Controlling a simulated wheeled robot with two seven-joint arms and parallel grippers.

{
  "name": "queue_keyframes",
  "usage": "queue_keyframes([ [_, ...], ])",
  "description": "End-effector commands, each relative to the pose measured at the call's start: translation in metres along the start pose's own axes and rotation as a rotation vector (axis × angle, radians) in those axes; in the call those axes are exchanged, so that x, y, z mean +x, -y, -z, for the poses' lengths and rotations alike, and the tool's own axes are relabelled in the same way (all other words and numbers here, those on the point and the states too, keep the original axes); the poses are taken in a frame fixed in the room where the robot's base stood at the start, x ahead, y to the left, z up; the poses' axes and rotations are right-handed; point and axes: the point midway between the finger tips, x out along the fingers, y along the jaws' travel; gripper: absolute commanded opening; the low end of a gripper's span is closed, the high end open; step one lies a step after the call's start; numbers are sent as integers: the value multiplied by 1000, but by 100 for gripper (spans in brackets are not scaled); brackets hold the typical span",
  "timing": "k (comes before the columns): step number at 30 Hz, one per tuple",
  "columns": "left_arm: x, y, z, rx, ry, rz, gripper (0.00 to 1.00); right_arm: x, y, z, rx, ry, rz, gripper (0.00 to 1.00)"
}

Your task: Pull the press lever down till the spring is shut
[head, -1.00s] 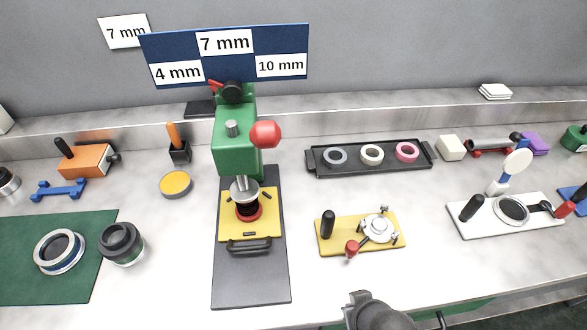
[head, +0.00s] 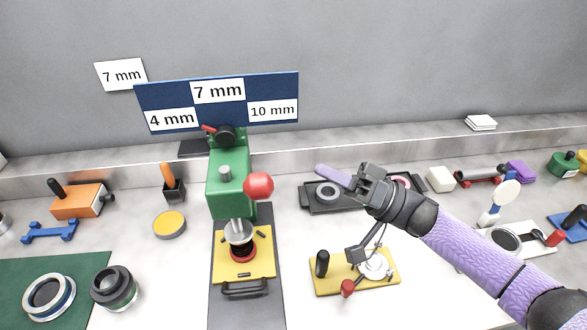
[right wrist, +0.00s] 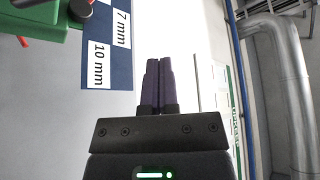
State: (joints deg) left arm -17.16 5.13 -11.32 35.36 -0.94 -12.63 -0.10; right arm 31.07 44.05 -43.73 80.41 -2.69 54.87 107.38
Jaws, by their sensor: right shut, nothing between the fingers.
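The green press (head: 228,187) stands on a dark base plate left of centre in the head view. Its lever ends in a red ball knob (head: 258,186) at the press's right side. Under the ram, a yellow plate (head: 259,263) carries a red ring (head: 243,256) with a dark part on it; the spring is not clearly seen. My right gripper (head: 320,168) is shut and empty, to the right of the red knob and apart from it, pointing left. In the right wrist view its fingers (right wrist: 159,82) are together, with part of the green press (right wrist: 40,22) at upper left.
A blue sign board (head: 218,104) stands behind the press. A black tray (head: 319,208) with rings lies behind my right arm, and a yellow fixture (head: 330,283) stands below it. A green mat (head: 20,310) lies at left.

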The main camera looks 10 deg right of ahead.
Motion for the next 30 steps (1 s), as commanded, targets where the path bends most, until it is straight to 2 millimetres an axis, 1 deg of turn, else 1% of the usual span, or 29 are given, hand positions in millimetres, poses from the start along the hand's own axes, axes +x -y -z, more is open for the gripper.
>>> queue_keyframes([
  [6, -7, 1, 1, 0, -1, 2, 100, 46, 2, 1, -1, -2, 6, 0],
  [13, -10, 3, 1, 0, -1, 4, 100, 96, 2, 0, -2, -3, 4, 0],
  [15, -11, 3, 0, 0, 0, 5, 100, 87, 0, -15, 4, -2, -3, 0],
  [18, -11, 4, 0, 0, 0, 6, 100, 82, 0, -28, 1, -3, -1, 0],
  [21, -11, 4, 0, 0, 1, 6, 100, 79, 0, -35, 0, -3, -1, 0],
  [24, -11, 4, 0, 0, 2, 6, 100, 78, 0, -38, -2, -3, 0, 0],
  [30, -11, 3, 0, 0, 2, 5, 100, 78, 0, -38, -2, -3, 0, 0],
])
